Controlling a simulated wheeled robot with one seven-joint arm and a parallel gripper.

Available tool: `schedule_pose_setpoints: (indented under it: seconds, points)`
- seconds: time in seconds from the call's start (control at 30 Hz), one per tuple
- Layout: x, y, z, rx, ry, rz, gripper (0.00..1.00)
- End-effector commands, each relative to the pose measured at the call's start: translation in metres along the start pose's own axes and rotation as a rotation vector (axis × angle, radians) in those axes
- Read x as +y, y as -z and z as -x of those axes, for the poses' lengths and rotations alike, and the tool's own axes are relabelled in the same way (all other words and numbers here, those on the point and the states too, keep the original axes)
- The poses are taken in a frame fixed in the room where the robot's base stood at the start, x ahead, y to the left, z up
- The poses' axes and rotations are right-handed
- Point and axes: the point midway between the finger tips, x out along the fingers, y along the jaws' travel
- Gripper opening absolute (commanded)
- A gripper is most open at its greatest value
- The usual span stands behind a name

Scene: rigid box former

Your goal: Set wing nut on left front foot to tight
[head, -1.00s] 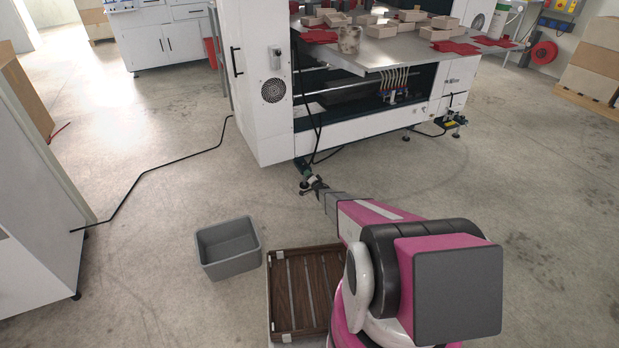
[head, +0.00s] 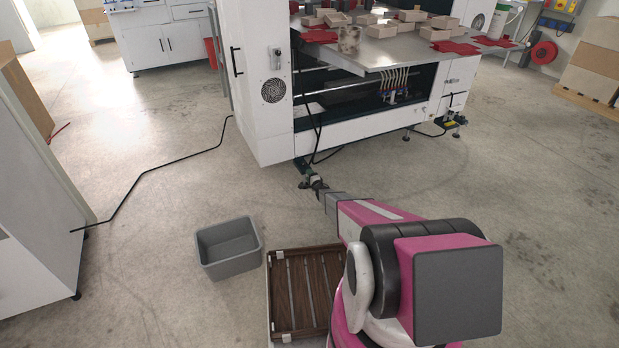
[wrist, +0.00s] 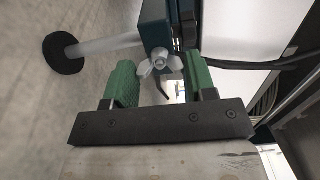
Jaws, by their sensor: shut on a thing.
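The wing nut (wrist: 159,64) is pale metal with two splayed wings, on a dark blue-green bracket (wrist: 154,28) in the wrist view. The left front foot shows as a light rod (wrist: 104,46) ending in a round black pad (wrist: 62,54). My gripper (wrist: 160,76) has green fingers, one on each side of the wing nut, and is shut on it. In the head view my gripper (head: 317,185) is at the foot below the machine's left front corner. The wing nut is too small to make out there.
The white machine (head: 268,125) stands just behind the foot, with a black cable near its corner. A grey bin (head: 228,262) and a brown slatted tray (head: 275,322) are nearer me. Open floor lies to the right of my arm.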

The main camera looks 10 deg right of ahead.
Motion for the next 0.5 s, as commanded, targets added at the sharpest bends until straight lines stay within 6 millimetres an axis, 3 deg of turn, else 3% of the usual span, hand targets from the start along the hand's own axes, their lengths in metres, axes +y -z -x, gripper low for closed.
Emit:
schedule_pose_setpoints:
  seconds: [0.37,0.4,0.47,0.5]
  points:
    - [0.0006,0.0006,0.0006,0.002,-0.001,-0.009,0.27]
    - [0.0006,0.0006,0.0006,0.002,-0.001,-0.009,0.57]
    - [0.0005,0.0006,0.0006,0.002,-0.001,-0.008,0.77]
    - [0.0005,0.0006,0.0005,0.002,-0.001,-0.008,0.77]
